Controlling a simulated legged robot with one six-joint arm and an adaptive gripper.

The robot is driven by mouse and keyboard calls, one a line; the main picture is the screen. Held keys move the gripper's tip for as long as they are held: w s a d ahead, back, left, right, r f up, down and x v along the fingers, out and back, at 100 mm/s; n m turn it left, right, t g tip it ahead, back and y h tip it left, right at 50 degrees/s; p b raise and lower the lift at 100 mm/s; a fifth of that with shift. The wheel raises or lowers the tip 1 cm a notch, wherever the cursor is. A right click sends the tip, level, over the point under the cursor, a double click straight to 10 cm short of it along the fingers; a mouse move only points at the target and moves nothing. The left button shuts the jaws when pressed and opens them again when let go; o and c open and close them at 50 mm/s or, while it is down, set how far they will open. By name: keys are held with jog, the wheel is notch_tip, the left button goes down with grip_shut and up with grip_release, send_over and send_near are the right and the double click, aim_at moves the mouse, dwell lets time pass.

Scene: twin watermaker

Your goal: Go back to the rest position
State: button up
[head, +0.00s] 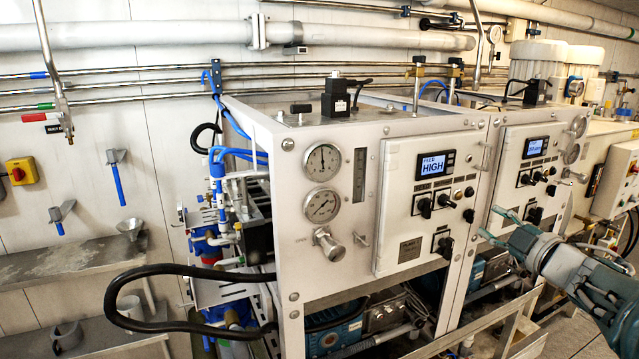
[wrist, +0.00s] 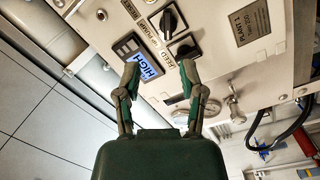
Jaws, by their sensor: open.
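My gripper (head: 490,224) is at the right of the head view, at the end of my teal and grey arm. It is in front of the gap between the two white watermaker units. In the wrist view my gripper (wrist: 159,70) has its two fingers spread, with nothing between them. The near unit's control panel (head: 399,242) carries a lit display (head: 434,166) reading "FEED HIGH" and several black knobs. In the wrist view the display (wrist: 146,67) appears beside the left fingertip, and two black knobs lie beyond the fingers. Whether the fingers touch the panel cannot be told; they look apart from it.
The second unit's panel (head: 525,180) stands to the right. Gauges (head: 322,162) sit on the near unit's front. A black hose (head: 150,268) loops out at lower left. Wall shelves (head: 75,262) are at left. Some floor (head: 580,335) shows at lower right.

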jog(key=s+a+f+m+g+h, duration=0.2)
jog(key=s+a+f+m+g, duration=0.4)
jog(key=s+a, duration=0.4)
jog(key=s+a+f+m+g+h, duration=0.2)
jog(key=s+a+f+m+g, duration=0.4)
jog(key=s, duration=0.7)
jog(key=a+f+m, duration=0.2)
jog(key=a+f, duration=0.1)
jog(key=a, duration=0.1)
jog(key=shift+s+a+m, duration=0.2)
jog(key=shift+a+m, duration=0.1)
jog(key=shift+a, duration=0.1)
